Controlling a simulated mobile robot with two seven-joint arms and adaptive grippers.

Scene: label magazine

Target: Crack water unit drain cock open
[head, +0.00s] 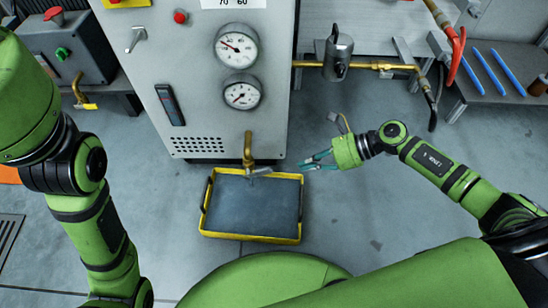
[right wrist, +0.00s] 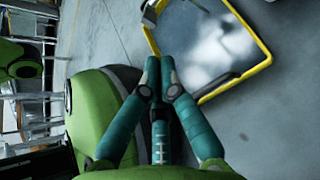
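The water unit (head: 190,70) is a tall grey cabinet with two round gauges. Its brass drain cock (head: 248,150) comes out low on the front, with a grey lever (head: 260,171) at its lower end pointing right. A yellow-rimmed drip tray (head: 250,238) lies on the floor under the cock; its rim also shows in the right wrist view (right wrist: 262,43). My right gripper (head: 304,164) is to the right of the lever, apart from it, near the tray's right back corner. Its teal fingertips (right wrist: 160,77) lie together with nothing between them. My left gripper is out of view.
A brass pipe (head: 365,66) with a grey fitting (head: 338,55) runs right of the cabinet. A red-handled hose (head: 457,55) hangs beyond it. A smaller grey unit (head: 72,50) stands at left. The floor right of the tray is clear.

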